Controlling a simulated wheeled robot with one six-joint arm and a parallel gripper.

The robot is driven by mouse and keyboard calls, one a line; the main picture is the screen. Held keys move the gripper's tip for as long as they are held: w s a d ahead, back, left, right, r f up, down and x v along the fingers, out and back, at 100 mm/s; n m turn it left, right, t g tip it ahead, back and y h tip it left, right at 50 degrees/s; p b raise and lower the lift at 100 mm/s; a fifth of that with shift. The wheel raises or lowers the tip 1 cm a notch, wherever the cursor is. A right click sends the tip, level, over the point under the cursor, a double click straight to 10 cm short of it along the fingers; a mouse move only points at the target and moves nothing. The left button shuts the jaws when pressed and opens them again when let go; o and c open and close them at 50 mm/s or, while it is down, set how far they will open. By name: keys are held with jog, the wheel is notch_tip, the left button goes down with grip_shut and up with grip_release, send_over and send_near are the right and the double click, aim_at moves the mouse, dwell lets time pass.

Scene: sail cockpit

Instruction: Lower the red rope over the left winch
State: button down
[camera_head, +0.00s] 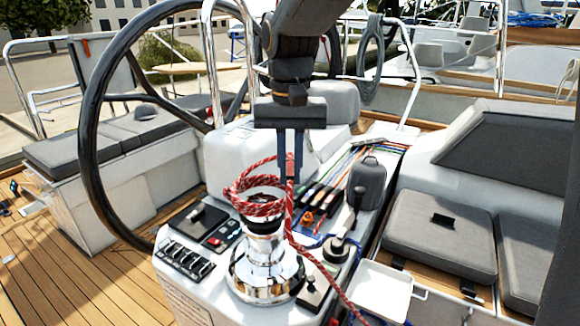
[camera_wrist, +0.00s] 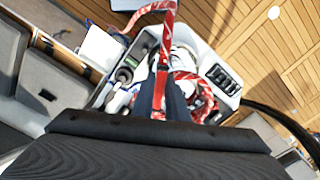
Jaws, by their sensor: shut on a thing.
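The red rope (camera_head: 262,208) with white flecks forms several loose loops at the top of the chrome winch (camera_head: 264,278). The lowest loops are close to the winch's dark top; I cannot tell whether they touch or surround it. My gripper (camera_head: 290,178) points down just right of the loops and is shut on the rope. From it, the rope's tail runs down past the winch's right side toward the lower right. In the wrist view, the rope (camera_wrist: 164,60) runs between my fingers (camera_wrist: 162,112), with loops to their right. The winch is mostly hidden there.
A black steering wheel (camera_head: 88,130) stands left. A switch panel (camera_head: 188,262) lies left of the winch, and a black-handled control (camera_head: 338,248) stands to its right. Rope clutches (camera_head: 312,205) lie behind. Grey cushions (camera_head: 440,235) are at right.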

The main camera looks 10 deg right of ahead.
jog(key=shift+f+b, duration=0.65)
jog(key=shift+f, duration=1.35)
jog(key=shift+f+b, duration=1.2)
jog(key=shift+f, duration=1.8)
notch_tip(320, 180, down, 8)
jog(key=b, duration=0.3)
jog(key=shift+f, duration=0.2)
